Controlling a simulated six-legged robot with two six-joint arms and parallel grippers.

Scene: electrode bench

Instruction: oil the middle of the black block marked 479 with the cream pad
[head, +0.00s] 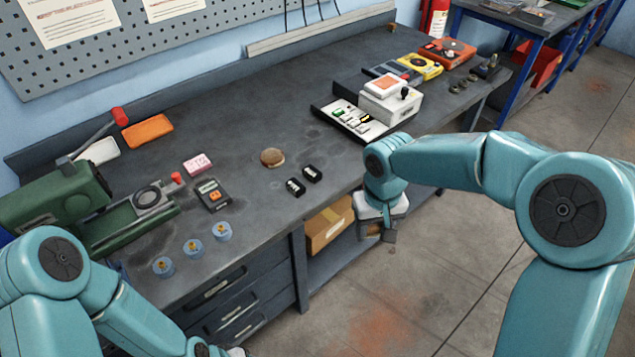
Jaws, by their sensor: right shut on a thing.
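Two small black blocks with white labels lie side by side mid-bench, one nearer (295,187) and one farther right (312,174). Their numbers are too small to read, so I cannot tell which is 479.
A brown round thing (272,157) lies just behind the blocks. A black boxed device (213,195), a pink pad (197,163), blue round pieces (193,248) and a green machine (65,200) stand left. A white box (390,103) and tray (350,120) stand right.

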